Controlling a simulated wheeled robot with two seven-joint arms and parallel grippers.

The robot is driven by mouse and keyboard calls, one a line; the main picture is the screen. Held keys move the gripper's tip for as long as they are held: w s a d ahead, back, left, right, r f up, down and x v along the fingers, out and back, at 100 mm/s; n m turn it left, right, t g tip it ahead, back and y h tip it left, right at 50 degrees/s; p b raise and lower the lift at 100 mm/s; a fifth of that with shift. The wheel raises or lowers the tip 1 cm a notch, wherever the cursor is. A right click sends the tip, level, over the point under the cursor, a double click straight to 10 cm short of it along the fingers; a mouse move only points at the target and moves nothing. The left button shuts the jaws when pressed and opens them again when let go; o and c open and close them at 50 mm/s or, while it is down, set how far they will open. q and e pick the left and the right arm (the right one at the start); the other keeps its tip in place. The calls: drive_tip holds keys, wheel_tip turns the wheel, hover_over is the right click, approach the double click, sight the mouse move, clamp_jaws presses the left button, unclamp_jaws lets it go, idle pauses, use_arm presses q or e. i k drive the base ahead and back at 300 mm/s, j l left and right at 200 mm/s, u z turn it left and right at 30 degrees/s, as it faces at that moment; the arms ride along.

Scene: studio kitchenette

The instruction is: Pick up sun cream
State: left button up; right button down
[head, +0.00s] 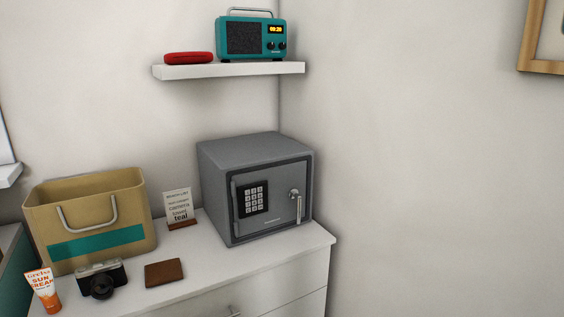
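The sun cream (44,289) is a small white and orange tube with an orange cap at its bottom. It stands on the white dresser top at the lower left of the head view, just in front of a tan bag and left of a black and silver camera. It leans slightly to the left in the picture. Neither of my grippers shows in the head view.
The tan bag (133,203) has a handle and teal stripe. The camera (101,281), a brown wallet (164,273), a small sign (178,207) and a grey safe (265,185) share the dresser top (207,265). A wall shelf (230,69) holds a teal radio (251,38) and red case (188,58).

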sight(41, 281)
drive_tip(key=u, duration=1.5)
